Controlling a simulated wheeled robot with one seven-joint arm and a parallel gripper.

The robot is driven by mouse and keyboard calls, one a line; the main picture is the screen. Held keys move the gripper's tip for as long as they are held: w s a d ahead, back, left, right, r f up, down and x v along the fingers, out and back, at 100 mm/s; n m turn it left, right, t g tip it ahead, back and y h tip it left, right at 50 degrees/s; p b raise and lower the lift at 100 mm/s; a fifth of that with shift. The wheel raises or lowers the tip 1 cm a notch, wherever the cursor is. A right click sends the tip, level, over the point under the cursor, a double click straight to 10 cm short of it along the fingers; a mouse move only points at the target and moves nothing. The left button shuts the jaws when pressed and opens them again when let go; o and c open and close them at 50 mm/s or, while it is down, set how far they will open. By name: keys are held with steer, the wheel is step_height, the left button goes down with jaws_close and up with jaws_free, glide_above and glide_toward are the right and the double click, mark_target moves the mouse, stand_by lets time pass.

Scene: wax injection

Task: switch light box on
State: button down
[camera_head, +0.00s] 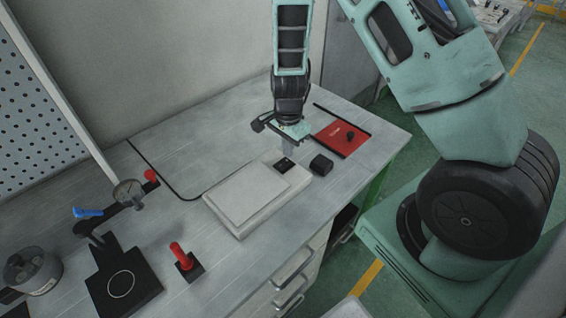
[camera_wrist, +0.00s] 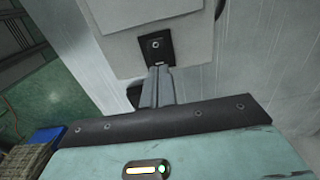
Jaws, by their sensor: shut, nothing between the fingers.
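The light box (camera_head: 243,204) is a flat white box on the bench with a grey-white top panel that shows no clear glow. A small black switch plate (camera_head: 284,165) sits at its far right end. In the wrist view the switch plate (camera_wrist: 156,43) has a small round mark, and the white light box (camera_wrist: 112,40) spreads around it. My gripper (camera_head: 288,150) is shut and empty, pointing down close to the switch plate. In the wrist view my gripper's fingertips (camera_wrist: 159,70) appear right at the plate's near edge; I cannot tell whether they touch.
A black block (camera_head: 321,165) stands just right of the light box. A red-handled tool (camera_head: 181,256) and a black plate (camera_head: 121,285) are at the left front. The bench behind the box is clear.

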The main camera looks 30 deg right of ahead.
mark_target(287, 160)
steer(key=shift+f+b, duration=0.8)
steer(key=shift+f, duration=0.3)
stand_by(0.6)
steer(key=shift+r, duration=0.15)
step_height(287, 160, up, 7)
steer(key=p, duration=0.6)
steer(key=shift+p, duration=0.35)
steer(key=s+a+r+n+y+b, duration=0.1)
steer(key=s+a+r+n, duration=0.4)
steer(key=a, duration=0.3)
steer(key=s+a+r+n+y+b, duration=0.1)
steer(key=s+a+r+n, duration=0.3)
steer(key=a+r+n, duration=0.3)
steer(key=s+a+r+n, duration=0.2)
steer(key=s+r+n, duration=0.1)
steer(key=s+n, duration=0.2)
steer(key=s+a+r+n+h, duration=0.1)
steer(key=s+a+r+n, duration=0.1)
steer(key=s+n, duration=0.4)
steer(key=s+r+b, duration=0.1)
steer(key=s, duration=0.2)
steer(key=shift+s+r+n, duration=0.3)
steer(key=shift+s, duration=0.05)
